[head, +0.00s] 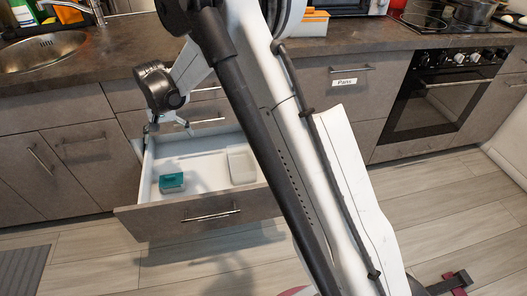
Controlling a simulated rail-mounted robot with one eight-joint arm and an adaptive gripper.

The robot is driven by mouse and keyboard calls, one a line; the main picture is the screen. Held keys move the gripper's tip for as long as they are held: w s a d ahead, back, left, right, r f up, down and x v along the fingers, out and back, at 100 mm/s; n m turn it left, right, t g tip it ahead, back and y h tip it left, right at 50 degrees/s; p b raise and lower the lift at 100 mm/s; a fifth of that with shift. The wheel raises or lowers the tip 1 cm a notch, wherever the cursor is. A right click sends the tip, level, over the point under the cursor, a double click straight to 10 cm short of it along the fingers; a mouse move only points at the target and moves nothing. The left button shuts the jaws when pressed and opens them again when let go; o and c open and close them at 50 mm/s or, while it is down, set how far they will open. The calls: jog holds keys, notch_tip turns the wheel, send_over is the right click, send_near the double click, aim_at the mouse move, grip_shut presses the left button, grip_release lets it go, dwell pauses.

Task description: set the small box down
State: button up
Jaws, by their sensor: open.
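A small teal box (172,183) with a pale band rests in the front left part of the open drawer (205,212). My gripper (170,128) is above the back left part of the drawer. Its fingers are spread open with nothing between them. The gripper is higher in the picture than the box and apart from it. My arm hides the right side of the drawer.
A white tray (241,166) lies in the drawer, right of the box. The drawer floor between them is bare. The counter (110,62) with a sink (42,52) runs behind. An oven (440,100) stands at right.

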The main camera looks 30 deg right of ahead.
jog(key=s+d+r+n+t, duration=0.1)
jog(key=s+d+r, duration=0.4)
jog(key=s+r, duration=0.35)
jog(key=s+d+r+t, duration=0.2)
jog(key=s+d+r, duration=0.3)
jog(key=s+r, duration=0.3)
jog(key=s+d+r+t, duration=0.1)
jog(key=s+d, duration=0.2)
jog(key=s, duration=0.7)
jog(key=s+d+n+t, duration=0.1)
jog(key=s+d, duration=0.3)
jog(key=s, duration=0.6)
jog(key=shift+s+r+t, duration=0.3)
jog(key=shift+r+t, duration=0.05)
jog(key=shift+t, duration=0.05)
notch_tip(320, 180, up, 14)
jog(key=p, duration=1.4)
jog(key=shift+r, duration=0.15)
